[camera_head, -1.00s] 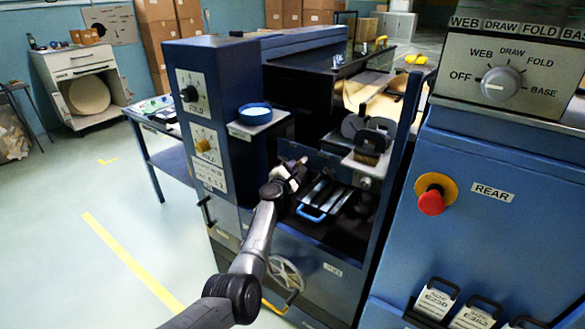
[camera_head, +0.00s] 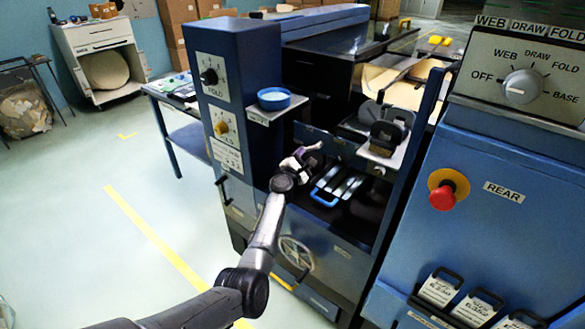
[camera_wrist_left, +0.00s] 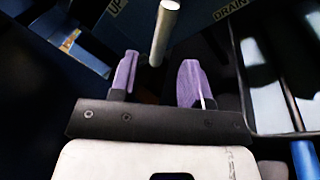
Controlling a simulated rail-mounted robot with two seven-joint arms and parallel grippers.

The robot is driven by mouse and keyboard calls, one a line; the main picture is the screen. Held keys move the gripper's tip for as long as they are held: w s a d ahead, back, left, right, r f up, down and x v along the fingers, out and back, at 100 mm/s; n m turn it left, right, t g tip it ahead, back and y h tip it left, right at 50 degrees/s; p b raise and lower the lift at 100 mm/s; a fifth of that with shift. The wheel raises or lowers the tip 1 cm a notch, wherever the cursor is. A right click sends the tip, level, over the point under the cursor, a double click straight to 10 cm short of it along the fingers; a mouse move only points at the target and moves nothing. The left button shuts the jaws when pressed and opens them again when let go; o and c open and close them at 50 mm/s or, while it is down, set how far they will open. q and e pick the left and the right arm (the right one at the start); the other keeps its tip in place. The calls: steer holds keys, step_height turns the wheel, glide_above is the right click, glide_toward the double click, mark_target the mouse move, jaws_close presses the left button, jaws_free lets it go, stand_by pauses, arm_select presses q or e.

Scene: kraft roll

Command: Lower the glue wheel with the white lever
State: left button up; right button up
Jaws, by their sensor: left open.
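The white lever (camera_wrist_left: 165,32) shows in the left wrist view as a pale round rod with a rounded end. My left gripper (camera_wrist_left: 158,74) is open, with its purple fingertips spread. The rod's end is just ahead of the gap between the fingertips, and nothing is held. In the head view the left gripper (camera_head: 306,154) reaches into the machine's open bay, and the lever is hard to make out there. Dark round wheels (camera_head: 387,133) sit right of the gripper on a pale block; I cannot tell whether one is the glue wheel. My right gripper is not in view.
In the wrist view, an UP label (camera_wrist_left: 116,7) and a DRAIN label (camera_wrist_left: 236,8) flank the rod. A dark tray (camera_wrist_left: 278,100) is close on the right. A blue-handled rack (camera_head: 336,186) and a blue bowl (camera_head: 273,98) are near the gripper in the head view.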

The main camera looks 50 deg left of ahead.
arm_select(q)
steer(key=p+v, duration=0.4)
steer(key=v, duration=0.4)
steer(key=shift+s+d, duration=0.1)
steer(key=shift+s, duration=0.25)
steer(key=shift+s+d+f, duration=0.1)
steer(key=shift+s+d, duration=0.15)
steer(key=shift+s, duration=0.4)
